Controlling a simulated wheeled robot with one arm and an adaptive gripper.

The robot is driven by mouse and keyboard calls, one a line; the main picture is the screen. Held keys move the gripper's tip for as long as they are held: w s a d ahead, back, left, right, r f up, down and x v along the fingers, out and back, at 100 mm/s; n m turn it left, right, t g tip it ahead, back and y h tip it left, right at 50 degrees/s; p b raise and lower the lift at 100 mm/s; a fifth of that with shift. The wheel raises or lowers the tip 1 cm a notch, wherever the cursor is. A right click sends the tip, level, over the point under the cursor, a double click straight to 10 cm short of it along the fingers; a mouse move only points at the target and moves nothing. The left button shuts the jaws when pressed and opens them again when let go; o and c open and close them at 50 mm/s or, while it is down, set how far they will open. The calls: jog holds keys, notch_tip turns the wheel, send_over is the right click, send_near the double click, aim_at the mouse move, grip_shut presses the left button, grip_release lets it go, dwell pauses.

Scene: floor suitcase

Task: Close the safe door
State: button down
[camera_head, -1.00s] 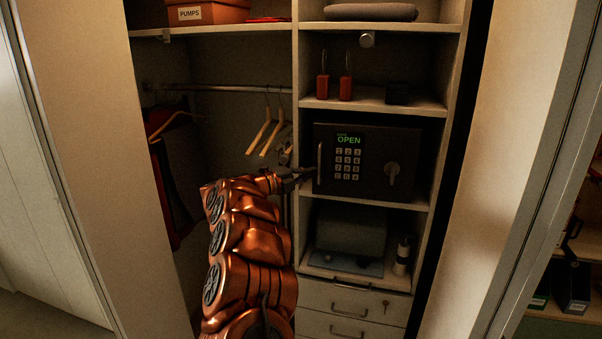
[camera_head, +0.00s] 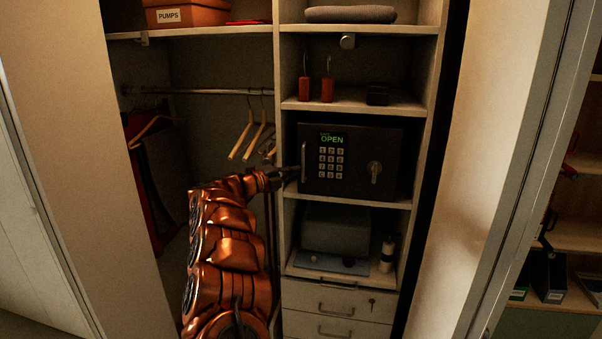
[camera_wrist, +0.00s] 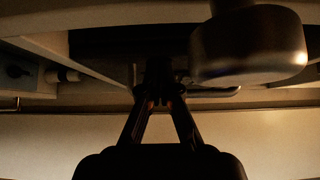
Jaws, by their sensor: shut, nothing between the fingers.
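The safe (camera_head: 312,185) is a dark box on a middle shelf of the closet. Its front door (camera_head: 350,160) has a keypad, a green display reading OPEN, a bar handle at its left edge and a round knob with a lever at right. In the head view the door looks nearly flush with the box; I cannot tell if a gap remains. My gripper (camera_head: 290,174) is at the door's left edge, just below the bar handle; contact is unclear. In the wrist view my gripper (camera_wrist: 160,80) has its fingertips together and empty, before a dark surface.
Wooden hangers (camera_head: 250,135) hang left of the safe, close to my arm. Red padlocks (camera_head: 315,89) stand on the shelf above. A grey box (camera_head: 336,228) and a white bottle (camera_head: 387,254) are on the shelf below. Closet panels (camera_head: 500,150) flank the opening.

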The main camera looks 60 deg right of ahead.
jog(key=shift+w+r, duration=0.2)
jog(key=shift+r, duration=0.3)
jog(key=shift+w, duration=0.1)
jog(key=b+v, duration=0.4)
jog(key=v, duration=0.5)
jog(key=shift+w+a+f, duration=0.2)
jog(key=shift+a, duration=0.15)
